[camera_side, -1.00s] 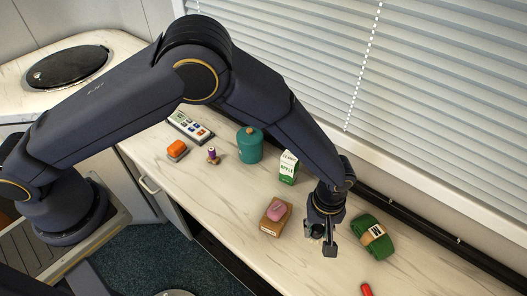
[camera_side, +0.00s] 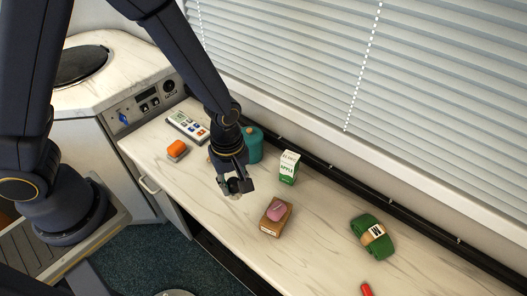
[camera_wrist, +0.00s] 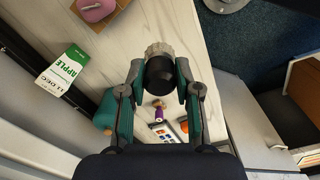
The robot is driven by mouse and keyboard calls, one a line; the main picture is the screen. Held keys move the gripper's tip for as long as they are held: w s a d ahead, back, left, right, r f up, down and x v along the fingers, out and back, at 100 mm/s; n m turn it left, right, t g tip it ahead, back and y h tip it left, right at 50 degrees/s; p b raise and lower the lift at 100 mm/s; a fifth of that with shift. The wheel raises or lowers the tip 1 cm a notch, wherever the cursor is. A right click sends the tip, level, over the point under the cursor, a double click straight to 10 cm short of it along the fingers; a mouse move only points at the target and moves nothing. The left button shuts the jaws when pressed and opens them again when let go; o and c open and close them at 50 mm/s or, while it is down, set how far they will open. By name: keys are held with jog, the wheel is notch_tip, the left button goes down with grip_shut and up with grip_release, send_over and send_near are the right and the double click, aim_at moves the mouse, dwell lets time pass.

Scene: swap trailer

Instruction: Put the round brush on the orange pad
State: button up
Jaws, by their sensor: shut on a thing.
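My gripper (camera_wrist: 159,80) is shut on the round brush (camera_wrist: 158,68), which has a dark round body and a pale beige bristled end. In the side view my gripper (camera_side: 238,190) hangs above the worktop, left of the brown box, and the brush is a small pale patch between the fingers. A bit of orange also shows in the wrist view (camera_wrist: 184,127), partly hidden by the right finger.
A teal canister (camera_side: 255,145) and an apple carton (camera_side: 289,167) stand behind my gripper. A small purple-topped thing (camera_wrist: 159,113) and a button panel (camera_side: 187,127) are near the orange thing. A green bundle (camera_side: 370,238) lies right.

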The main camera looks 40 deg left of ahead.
jog(key=s+a+r+n, duration=0.1)
jog(key=s+a+n, duration=0.25)
jog(key=a, duration=0.55)
jog(key=s+a+r+n, duration=0.2)
jog(key=a+n, duration=0.3)
jog(key=a, duration=0.4)
jog(key=s+a+r+n, duration=0.15)
jog(key=a+n, duration=0.35)
jog(key=a, duration=0.5)
send_over(175, 145)
jog(key=f, duration=0.9)
jog(key=shift+s+d+f, duration=0.3)
jog(key=shift+s, duration=0.05)
jog(key=shift+w+f, duration=0.15)
jog(key=shift+f, duration=0.1)
jog(key=shift+w+a+f, duration=0.1)
jog(key=shift+f, duration=0.75)
jog(key=shift+w+a+f, duration=0.1)
jog(key=shift+f, duration=0.75)
